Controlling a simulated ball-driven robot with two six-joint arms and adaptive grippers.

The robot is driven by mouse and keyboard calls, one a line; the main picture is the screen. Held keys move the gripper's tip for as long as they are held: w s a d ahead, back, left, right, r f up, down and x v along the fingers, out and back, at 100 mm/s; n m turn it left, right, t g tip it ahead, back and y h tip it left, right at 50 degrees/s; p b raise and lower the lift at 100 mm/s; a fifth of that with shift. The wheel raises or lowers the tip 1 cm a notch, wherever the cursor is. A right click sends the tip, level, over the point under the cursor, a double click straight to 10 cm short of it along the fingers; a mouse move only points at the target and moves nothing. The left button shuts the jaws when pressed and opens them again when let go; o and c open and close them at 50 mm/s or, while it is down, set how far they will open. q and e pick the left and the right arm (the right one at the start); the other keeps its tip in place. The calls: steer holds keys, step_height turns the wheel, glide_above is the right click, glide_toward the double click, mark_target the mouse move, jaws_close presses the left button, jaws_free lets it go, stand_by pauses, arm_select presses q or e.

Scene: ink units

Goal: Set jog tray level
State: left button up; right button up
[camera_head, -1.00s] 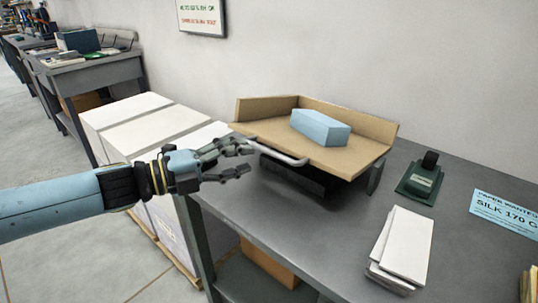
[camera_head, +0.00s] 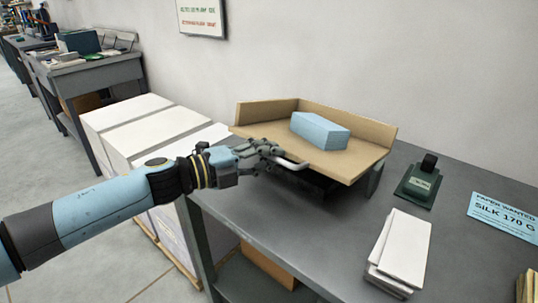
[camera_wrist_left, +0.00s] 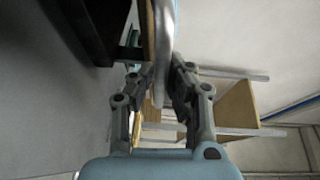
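The jog tray (camera_head: 262,130) is tan, with raised walls along its back and right back sides, and sits on a dark base (camera_head: 312,184) on the grey table. It looks tilted, its surface sloping toward the front. A blue paper block (camera_head: 320,131) lies on it. A silver bar handle (camera_head: 293,165) runs along its front left edge; it also shows in the left wrist view (camera_wrist_left: 165,40). My left gripper (camera_head: 277,156) is at this handle, its fingers close in on both sides of the bar. My right gripper is out of view.
A green stamp-like device (camera_head: 418,184), white paper stacks (camera_head: 404,247) and a blue sign card (camera_head: 505,216) are on the table at right. White boxed stacks (camera_head: 150,128) stand left of the table. The table front between is clear.

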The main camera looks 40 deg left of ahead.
arm_select(q)
jaws_close()
steer(key=f+b, duration=0.2)
steer(key=f, duration=0.1)
steer(key=f+b, duration=0.1)
steer(key=f, duration=0.1)
steer(key=shift+s+f+b, duration=0.1)
steer(key=shift+s+b, duration=0.2)
steer(key=shift+s, duration=0.1)
steer(key=shift+s+a, duration=0.1)
steer(key=shift+o, duration=1.3)
jaws_free()
steer(key=shift+o, duration=1.4)
